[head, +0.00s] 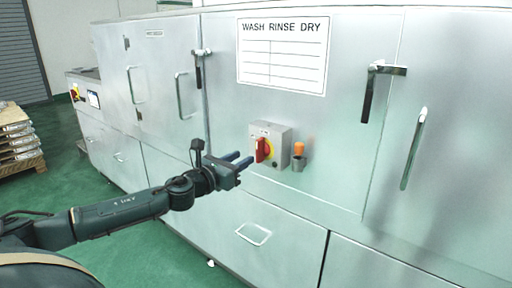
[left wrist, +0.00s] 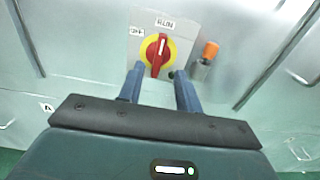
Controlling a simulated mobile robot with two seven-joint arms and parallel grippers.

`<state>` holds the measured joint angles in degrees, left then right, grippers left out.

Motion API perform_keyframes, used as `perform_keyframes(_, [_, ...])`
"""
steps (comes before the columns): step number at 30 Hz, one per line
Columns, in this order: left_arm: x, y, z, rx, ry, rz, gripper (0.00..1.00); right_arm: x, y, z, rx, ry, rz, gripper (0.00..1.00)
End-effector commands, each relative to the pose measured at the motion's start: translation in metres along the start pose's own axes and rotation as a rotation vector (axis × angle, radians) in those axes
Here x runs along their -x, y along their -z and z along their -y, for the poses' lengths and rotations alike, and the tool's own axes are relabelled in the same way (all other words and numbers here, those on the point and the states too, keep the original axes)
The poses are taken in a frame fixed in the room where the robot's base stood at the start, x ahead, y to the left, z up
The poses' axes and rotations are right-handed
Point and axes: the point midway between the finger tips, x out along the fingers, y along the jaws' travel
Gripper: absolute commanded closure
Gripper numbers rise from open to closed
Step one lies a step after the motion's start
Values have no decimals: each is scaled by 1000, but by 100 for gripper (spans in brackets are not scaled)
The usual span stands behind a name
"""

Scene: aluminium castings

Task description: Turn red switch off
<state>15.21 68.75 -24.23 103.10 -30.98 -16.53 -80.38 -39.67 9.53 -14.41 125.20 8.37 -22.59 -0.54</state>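The red switch (head: 262,150) is a red rotary handle on a yellow disc, on a grey box (head: 284,142) fixed to the steel machine front. In the left wrist view the red switch (left wrist: 156,55) stands nearly upright, its white mark at the top near the RUN label (left wrist: 165,23); the OFF label (left wrist: 137,32) is at upper left. My left gripper (head: 243,161) is open and empty just in front of the box. In the left wrist view its blue fingers (left wrist: 157,82) are spread at either side, below the handle; contact is not visible. My right gripper is not in view.
An orange-topped part in a grey holder (head: 299,155) sits right beside the switch box. Door handles (head: 413,148) and latches (head: 376,90) stick out from the machine front. A loaded pallet (head: 20,140) stands at far left. Green floor (head: 140,255) is clear below.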

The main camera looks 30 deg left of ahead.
Motion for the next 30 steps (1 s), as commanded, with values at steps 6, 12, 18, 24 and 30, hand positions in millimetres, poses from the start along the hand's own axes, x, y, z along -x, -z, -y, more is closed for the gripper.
perform_keyframes(6, [-34,-4,-1,4,-3,4,65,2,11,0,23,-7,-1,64])
perform_keyframes(12, [-61,-2,-1,3,-2,2,65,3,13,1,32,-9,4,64])
perform_keyframes(18, [-75,0,-1,1,-2,0,65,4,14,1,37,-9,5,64])
perform_keyframes(24, [-77,0,0,-1,0,0,65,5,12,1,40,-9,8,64])
perform_keyframes(30, [-76,0,-1,0,-1,0,73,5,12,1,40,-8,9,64])
